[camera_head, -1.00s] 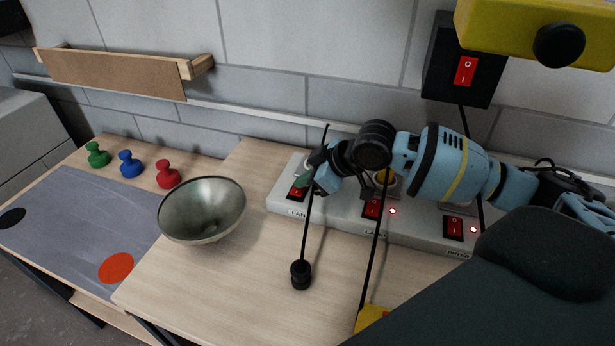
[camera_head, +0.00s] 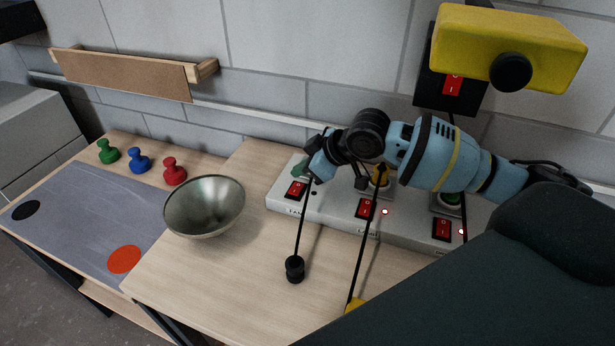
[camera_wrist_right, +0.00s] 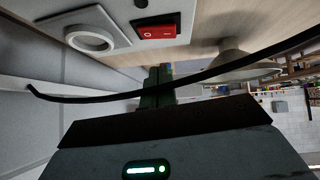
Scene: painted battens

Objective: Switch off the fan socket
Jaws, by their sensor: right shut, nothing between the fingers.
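The fan socket's red rocker switch (camera_head: 296,190) sits at the left end of a pale grey power strip (camera_head: 335,212). The small indicator (camera_head: 313,193) beside it looks dark. My right gripper (camera_head: 307,169) is shut and empty, just above and behind this switch, apart from it as far as I can tell. In the right wrist view the shut green fingers (camera_wrist_right: 158,88) point toward the strip, and the red switch (camera_wrist_right: 156,31) lies beyond their tips beside an empty-looking round socket (camera_wrist_right: 90,39). My left gripper is not in view.
Two other switches, the middle one (camera_head: 365,208) and right one (camera_head: 442,229), have lit indicators. A black cable with a weight (camera_head: 294,268) hangs close to my gripper. A metal bowl (camera_head: 204,207) stands left. A yellow box (camera_head: 510,47) overhangs the upper right.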

